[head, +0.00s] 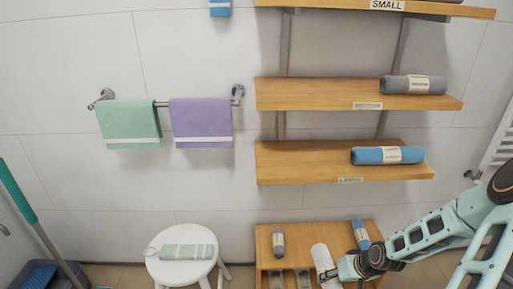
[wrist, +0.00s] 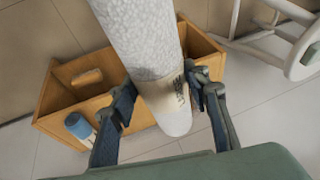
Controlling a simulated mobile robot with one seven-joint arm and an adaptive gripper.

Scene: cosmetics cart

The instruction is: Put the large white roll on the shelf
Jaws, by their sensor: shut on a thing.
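The large white roll (head: 322,260) is at the low wooden box unit in the head view. In the wrist view the white roll (wrist: 140,38) runs between my fingers, its labelled end towards me. My gripper (head: 343,271) is at its lower part; the wrist view shows the gripper (wrist: 160,88) shut on it, one finger at each side. The lowest wall shelf (head: 290,164) has a label that seems to read LARGE and bears a blue roll (head: 370,155) at its right. Its left and middle are bare.
The middle shelf (head: 310,94) bears a grey roll (head: 400,85); the top shelf (head: 450,10) is marked SMALL. The wooden box (head: 263,245) holds other rolls. A white stool (head: 160,268) with a green towel stands left. Towels hang on a rail.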

